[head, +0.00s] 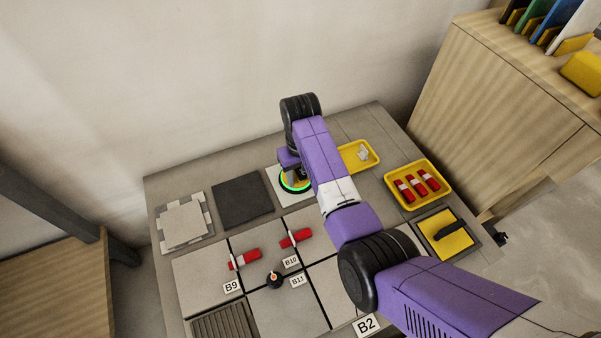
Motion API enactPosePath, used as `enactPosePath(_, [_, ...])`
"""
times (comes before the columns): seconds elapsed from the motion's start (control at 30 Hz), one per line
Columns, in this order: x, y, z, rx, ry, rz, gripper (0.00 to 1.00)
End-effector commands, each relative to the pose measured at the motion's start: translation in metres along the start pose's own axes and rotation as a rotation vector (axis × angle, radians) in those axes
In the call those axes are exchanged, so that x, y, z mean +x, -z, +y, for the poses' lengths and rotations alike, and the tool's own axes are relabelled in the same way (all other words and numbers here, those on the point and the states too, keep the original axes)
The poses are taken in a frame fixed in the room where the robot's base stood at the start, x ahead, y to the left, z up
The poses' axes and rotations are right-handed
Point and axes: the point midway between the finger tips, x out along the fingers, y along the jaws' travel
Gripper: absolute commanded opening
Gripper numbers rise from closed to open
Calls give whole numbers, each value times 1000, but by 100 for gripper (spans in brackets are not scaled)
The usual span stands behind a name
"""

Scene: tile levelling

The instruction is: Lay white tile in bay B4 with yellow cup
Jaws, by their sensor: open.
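My gripper (294,176) points down over a pale, whitish tile (276,174) at the back middle of the table. It is open, but the arm hides most of its fingers. A round thing with a bright green and yellow rim (295,186) shows right below it on that tile. I cannot tell whether this is the yellow cup, or whether the fingers touch it. No label reading B4 shows; the legible labels are B9 (231,286), B10 (290,262), B11 (298,281) and B2 (366,325). My arm covers part of the right-hand bays.
Red-and-white pieces (244,259) and a small black knob (274,280) stand along the tile joints. A dark tile (242,201) and a pale notched stack (184,222) lie left. Yellow trays (374,164) and a yellow pad with black handle (460,242) lie right. A wooden cabinet (505,110) stands beyond.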

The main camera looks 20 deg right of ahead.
Motion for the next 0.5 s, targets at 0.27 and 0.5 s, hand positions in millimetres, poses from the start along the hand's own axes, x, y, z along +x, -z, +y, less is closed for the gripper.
enactPosePath(0.27, [0,0,0,0,0,1,14])
enactPosePath(0.5, [0,0,0,0,0,1,0])
